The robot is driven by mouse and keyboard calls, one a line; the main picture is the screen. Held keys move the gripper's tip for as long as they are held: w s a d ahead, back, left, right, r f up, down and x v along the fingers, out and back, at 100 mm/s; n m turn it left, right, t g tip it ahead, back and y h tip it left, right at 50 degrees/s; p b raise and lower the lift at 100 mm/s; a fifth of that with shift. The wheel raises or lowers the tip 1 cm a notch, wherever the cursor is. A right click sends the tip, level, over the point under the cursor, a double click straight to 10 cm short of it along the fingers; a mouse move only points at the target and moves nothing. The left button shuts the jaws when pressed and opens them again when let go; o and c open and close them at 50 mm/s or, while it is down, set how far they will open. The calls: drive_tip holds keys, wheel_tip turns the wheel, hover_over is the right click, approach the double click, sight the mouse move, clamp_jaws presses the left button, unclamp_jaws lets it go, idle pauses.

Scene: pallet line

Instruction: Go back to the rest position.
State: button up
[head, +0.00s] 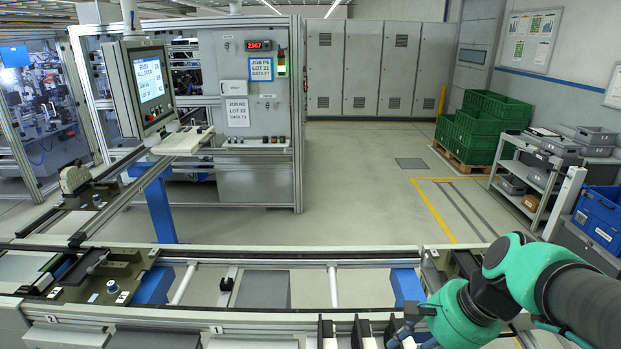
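My arm, with green joints and dark links, reaches in from the right edge at the bottom right of the head view, over the near rail of the line. At its end, a small grey-blue part of what looks like my gripper (408,330) shows beside the green wrist joint, low against the bottom edge. Its fingertips cannot be made out, so whether it is open, shut or holding something is hidden. Several dark upright pieces (360,333) stand just left of it at the bottom edge; I cannot tell whether it touches them.
The conveyor rail (300,256) crosses in front of me. A monitor (150,82) on an arm and a grey control cabinet (250,100) stand at the left. Green crates (480,128) on a pallet, a shelf cart (540,165) and blue bins (600,208) stand at the right. The middle floor is clear.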

drive_tip(key=s+d+r+n+t+h, duration=0.2)
drive_tip(key=s+r+n, duration=0.4)
drive_tip(key=n, duration=0.3)
drive_tip(key=shift+s+d+t+h+b, duration=0.15)
drive_tip(key=shift+d+t+h+b, duration=0.35)
drive_tip(key=shift+h, duration=0.6)
drive_tip(key=shift+a+r, duration=0.1)
drive_tip(key=shift+a, duration=0.05)
drive_tip(key=shift+c, duration=0.2)
idle(0.4)
